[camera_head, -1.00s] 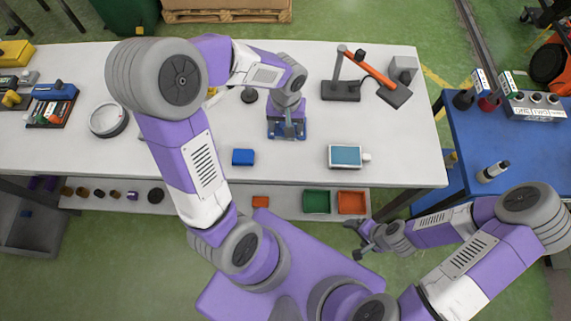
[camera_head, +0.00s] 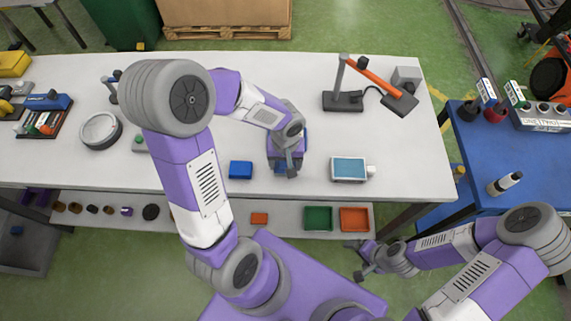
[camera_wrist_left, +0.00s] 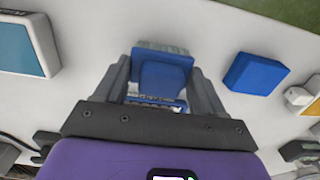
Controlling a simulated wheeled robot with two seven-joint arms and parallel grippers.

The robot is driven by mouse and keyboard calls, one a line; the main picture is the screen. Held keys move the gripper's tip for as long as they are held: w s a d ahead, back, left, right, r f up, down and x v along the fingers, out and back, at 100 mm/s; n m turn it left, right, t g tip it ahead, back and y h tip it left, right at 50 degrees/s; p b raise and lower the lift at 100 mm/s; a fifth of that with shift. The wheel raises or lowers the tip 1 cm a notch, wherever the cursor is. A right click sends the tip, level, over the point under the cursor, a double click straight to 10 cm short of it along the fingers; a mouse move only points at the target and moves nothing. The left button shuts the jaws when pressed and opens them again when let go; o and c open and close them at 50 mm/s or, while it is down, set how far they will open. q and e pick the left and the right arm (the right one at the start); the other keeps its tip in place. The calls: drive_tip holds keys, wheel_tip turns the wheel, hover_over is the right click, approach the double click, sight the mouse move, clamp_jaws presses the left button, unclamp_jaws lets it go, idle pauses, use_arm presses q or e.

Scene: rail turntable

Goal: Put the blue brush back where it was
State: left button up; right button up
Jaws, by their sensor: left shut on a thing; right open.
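My left gripper (camera_head: 287,168) is shut on the blue brush (camera_wrist_left: 161,76), which sits between its two fingers in the left wrist view. The brush has a smooth blue body and a pale greenish bristle edge. In the head view the brush (camera_head: 281,168) is mostly hidden under the gripper, over the white table; I cannot tell whether it touches the table. A blue piece with white lettering (camera_wrist_left: 158,102) shows behind the brush between the fingers, partly hidden. My right gripper (camera_head: 361,262) is open and empty, low in front of the table's right part.
A blue block (camera_head: 241,170) lies left of my left gripper. A teal-topped white box (camera_head: 349,168) lies to its right. An orange lamp (camera_head: 370,78) stands behind. Green (camera_head: 318,218) and orange (camera_head: 354,219) bins sit on the lower shelf. Bare table lies near the front edge.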

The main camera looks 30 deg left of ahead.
use_arm(q)
drive_tip(key=shift+f, duration=0.65)
drive_tip(key=shift+f, duration=0.1)
drive_tip(key=o, duration=1)
